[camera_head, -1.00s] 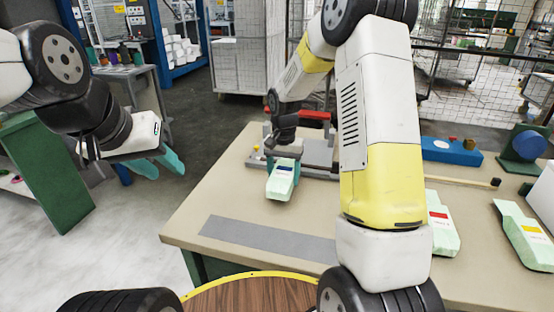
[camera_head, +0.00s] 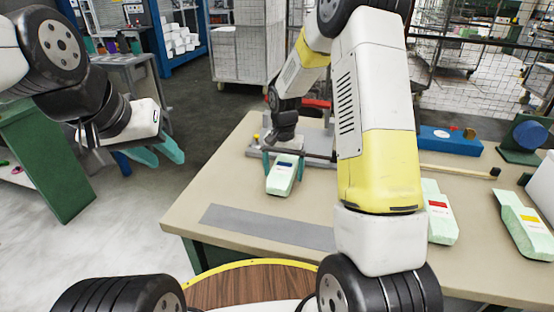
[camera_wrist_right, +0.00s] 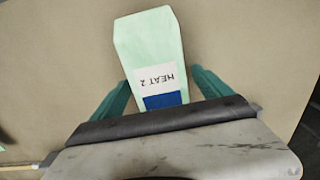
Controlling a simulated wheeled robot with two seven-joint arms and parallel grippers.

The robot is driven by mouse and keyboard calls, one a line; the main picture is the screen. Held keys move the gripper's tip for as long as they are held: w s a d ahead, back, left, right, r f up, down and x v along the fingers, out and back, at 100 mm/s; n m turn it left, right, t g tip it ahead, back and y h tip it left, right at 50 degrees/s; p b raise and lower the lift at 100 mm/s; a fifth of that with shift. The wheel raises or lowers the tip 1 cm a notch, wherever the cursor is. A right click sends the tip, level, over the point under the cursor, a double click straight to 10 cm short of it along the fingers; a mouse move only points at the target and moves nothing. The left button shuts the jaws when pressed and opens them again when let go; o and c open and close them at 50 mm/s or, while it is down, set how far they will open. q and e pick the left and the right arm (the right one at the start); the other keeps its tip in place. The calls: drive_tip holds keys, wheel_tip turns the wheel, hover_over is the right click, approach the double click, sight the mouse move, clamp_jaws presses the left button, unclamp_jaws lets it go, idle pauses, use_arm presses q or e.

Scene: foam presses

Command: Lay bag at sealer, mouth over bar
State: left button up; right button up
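A pale green bag (camera_head: 280,180) with a white and blue label lies on the table at the front edge of the grey sealer (camera_head: 312,140). In the right wrist view the bag (camera_wrist_right: 152,45) reads "HEAT 2"; its label end runs out of sight under the gripper. My right gripper (camera_head: 283,166) is open, one teal finger on each side of the bag, with small gaps visible in the wrist view (camera_wrist_right: 160,92). Whether the mouth lies over the bar is hidden. My left gripper (camera_head: 158,154) is open and empty, left of the table.
Two more green bags, one with a red label (camera_head: 439,215) and one with a yellow label (camera_head: 522,225), lie at the right. A blue block (camera_head: 449,143) and a wooden stick (camera_head: 455,173) lie behind them. A grey strip (camera_head: 268,228) lies in front, with bare table around it.

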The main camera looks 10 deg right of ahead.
drive_tip(key=shift+r, duration=0.1)
wheel_tip(320, 180, up, 8)
drive_tip(key=s+d+r+n+t, duration=0.2)
drive_tip(key=s+r, duration=0.5)
drive_tip(key=r, duration=0.3)
drive_tip(key=s+r+n+t+y, duration=0.1)
drive_tip(key=s+r+t, duration=0.1)
drive_tip(key=s, duration=0.7)
drive_tip(key=s+r+n+t+y, duration=0.1)
drive_tip(key=s+r+n+t, duration=0.1)
drive_tip(key=s+r, duration=0.3)
drive_tip(key=s, duration=0.4)
drive_tip(key=shift+d, duration=0.25)
drive_tip(key=shift+c, duration=0.4)
